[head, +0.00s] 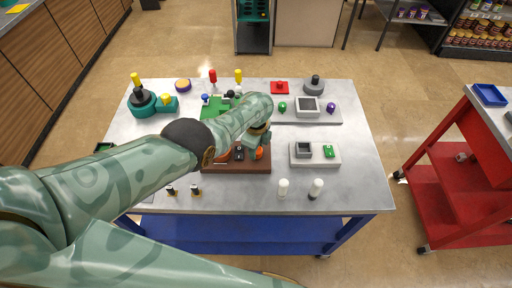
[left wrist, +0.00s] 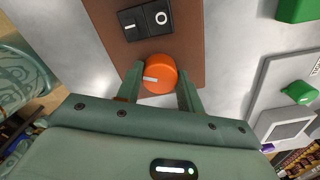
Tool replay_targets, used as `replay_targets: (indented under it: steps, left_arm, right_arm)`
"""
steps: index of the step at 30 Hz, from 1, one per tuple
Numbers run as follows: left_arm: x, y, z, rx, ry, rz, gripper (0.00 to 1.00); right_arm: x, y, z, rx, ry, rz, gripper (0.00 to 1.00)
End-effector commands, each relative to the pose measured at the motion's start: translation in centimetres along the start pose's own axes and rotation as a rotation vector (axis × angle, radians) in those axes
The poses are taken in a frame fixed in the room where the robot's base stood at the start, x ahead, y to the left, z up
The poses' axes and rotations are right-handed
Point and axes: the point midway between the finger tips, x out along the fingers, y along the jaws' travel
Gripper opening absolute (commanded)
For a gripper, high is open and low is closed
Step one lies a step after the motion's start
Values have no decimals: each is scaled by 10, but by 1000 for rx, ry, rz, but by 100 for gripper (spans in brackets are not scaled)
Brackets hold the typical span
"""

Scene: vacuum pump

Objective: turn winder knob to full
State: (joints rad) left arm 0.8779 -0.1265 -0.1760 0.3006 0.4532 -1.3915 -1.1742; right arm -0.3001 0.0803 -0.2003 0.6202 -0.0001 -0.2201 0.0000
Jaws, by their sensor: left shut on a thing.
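The winder knob is a round orange knob with a white mark, seen in the left wrist view (left wrist: 161,72). It sits on a brown board (left wrist: 190,30) beside a black switch (left wrist: 145,18) marked with a bar and a circle. The white mark lies toward the left of the knob in that view. My left gripper (left wrist: 159,84) has one finger on each side of the knob and is shut on it. In the head view the orange knob (head: 259,154) shows below my left gripper (head: 261,136), and my forearm covers part of the brown board (head: 237,168). My right gripper is not in view.
A grey plate (head: 295,161) with a green part stands right of the board. A longer plate (head: 318,119) with green and purple parts lies behind it. Small bottles (head: 316,189) stand near the front edge. The table's right side (head: 358,165) is clear.

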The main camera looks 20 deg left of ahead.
Motion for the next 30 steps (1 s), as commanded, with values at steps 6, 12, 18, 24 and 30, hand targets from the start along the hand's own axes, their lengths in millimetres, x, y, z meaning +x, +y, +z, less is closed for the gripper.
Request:
replay_targets:
  steps: [6,12,18,24,30]
  left_arm:
    - [-3,-3,-1,198,2,-9,14]
    - [-3,-3,-1,359,2,-9,14]
    - [-3,-3,-1,479,1,-9,14]
    - [-3,-3,-1,549,1,-9,14]
    - [-3,-3,-1,578,0,-9,14]
  right_arm:
    - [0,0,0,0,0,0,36]
    - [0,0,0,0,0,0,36]
    - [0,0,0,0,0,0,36]
    - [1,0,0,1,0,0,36]
    - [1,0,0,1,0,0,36]
